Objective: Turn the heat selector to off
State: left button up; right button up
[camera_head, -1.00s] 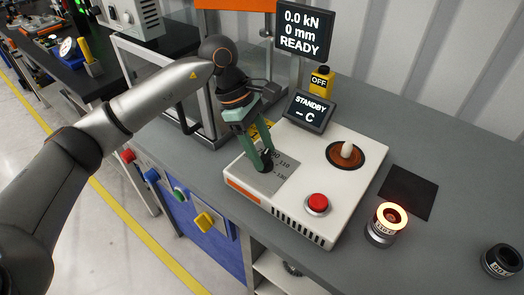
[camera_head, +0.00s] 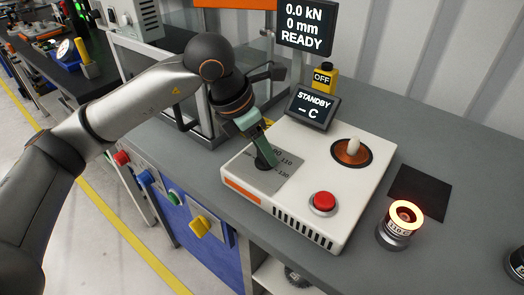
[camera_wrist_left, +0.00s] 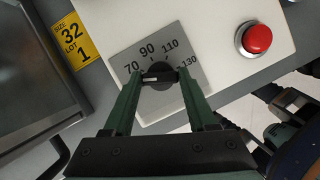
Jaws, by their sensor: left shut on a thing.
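The heat selector is a black knob (camera_wrist_left: 160,76) with a pale mark pointing left, on a grey scale plate (camera_wrist_left: 152,50) printed 70, 90, 110 and 130. The mark points a little below the 70; no off label can be read. My left gripper (camera_wrist_left: 158,84) is shut on the knob, one green finger on each side. In the head view the left gripper (camera_head: 264,152) reaches down to the knob (camera_head: 266,163) at a tilt and partly hides it and the scale. A screen (camera_head: 314,107) reads STANDBY and – C.
The white unit has a red button (camera_head: 323,202) and a pale stub on a copper disc (camera_head: 352,151). A glowing ring on a dark base (camera_head: 402,222) stands right of it, near a black mat (camera_head: 420,191). A yellow OFF block (camera_head: 322,78) stands behind.

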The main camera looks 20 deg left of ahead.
pick_arm(q)
jog(key=n+y+b, duration=0.1)
jog(key=n, duration=0.2)
jog(key=shift+d+t, duration=0.1)
jog(key=shift+t, duration=0.2)
pick_arm(e)
jog(key=shift+w+a+f, duration=0.25)
jog(key=shift+w+f, duration=0.1)
jog(key=shift+w, duration=0.2)
pick_arm(q)
jog(key=shift+n+y+b, duration=0.3)
jog(key=shift+n+b, duration=0.25)
jog(key=shift+n, duration=0.15)
pick_arm(e)
jog(key=shift+f, duration=0.2)
jog(key=shift+s+d, duration=0.1)
jog(key=shift+s, duration=0.05)
jog(key=shift+s+f, duration=0.15)
jog(key=shift+s, duration=0.1)
pick_arm(q)
jog(key=o, duration=1.4)
jog(key=shift+c, duration=0.2)
pick_arm(e)
jog(key=shift+w+d+f, duration=0.1)
jog(key=shift+w, duration=0.05)
pick_arm(q)
jog(key=shift+s+r, duration=0.1)
